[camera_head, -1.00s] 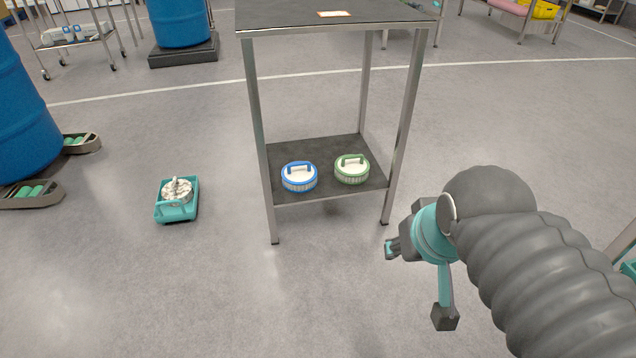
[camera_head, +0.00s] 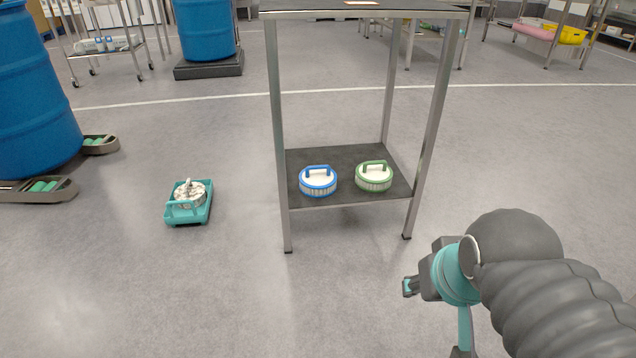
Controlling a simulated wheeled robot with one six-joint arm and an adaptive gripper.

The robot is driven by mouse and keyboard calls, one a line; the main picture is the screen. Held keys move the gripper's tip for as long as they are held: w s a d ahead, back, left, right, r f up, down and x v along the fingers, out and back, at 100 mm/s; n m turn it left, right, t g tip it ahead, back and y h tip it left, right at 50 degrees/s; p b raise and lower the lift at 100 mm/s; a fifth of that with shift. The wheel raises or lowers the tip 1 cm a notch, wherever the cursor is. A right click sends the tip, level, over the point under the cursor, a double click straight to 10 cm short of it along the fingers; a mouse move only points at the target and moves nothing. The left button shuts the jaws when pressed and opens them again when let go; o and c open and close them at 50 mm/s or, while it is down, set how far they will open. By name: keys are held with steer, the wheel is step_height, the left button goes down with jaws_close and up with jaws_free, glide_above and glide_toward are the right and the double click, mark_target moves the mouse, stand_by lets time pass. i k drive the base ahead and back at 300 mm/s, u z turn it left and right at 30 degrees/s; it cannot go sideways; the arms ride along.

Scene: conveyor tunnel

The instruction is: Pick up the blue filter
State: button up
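The blue filter (camera_head: 318,182) is a round white piece with a blue rim and blue handle. It sits on the dark lower shelf (camera_head: 340,156) of a metal table, left of a similar green filter (camera_head: 374,176). My gripper (camera_head: 408,287) is at the lower right, in front of and below the shelf, well apart from the filters. It points left and holds nothing that I can see. It is small and seen from the side, so the gap between its fingers cannot be made out.
The table's metal legs (camera_head: 280,150) and dark top (camera_head: 365,10) frame the shelf. A teal tray (camera_head: 172,216) with a whitish part stands on the floor to the left. A blue barrel (camera_head: 35,110) is at far left. The floor in front is clear.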

mark_target(318, 181)
steer(key=z, duration=0.45)
steer(key=i, duration=1.55)
steer(key=u, duration=0.3)
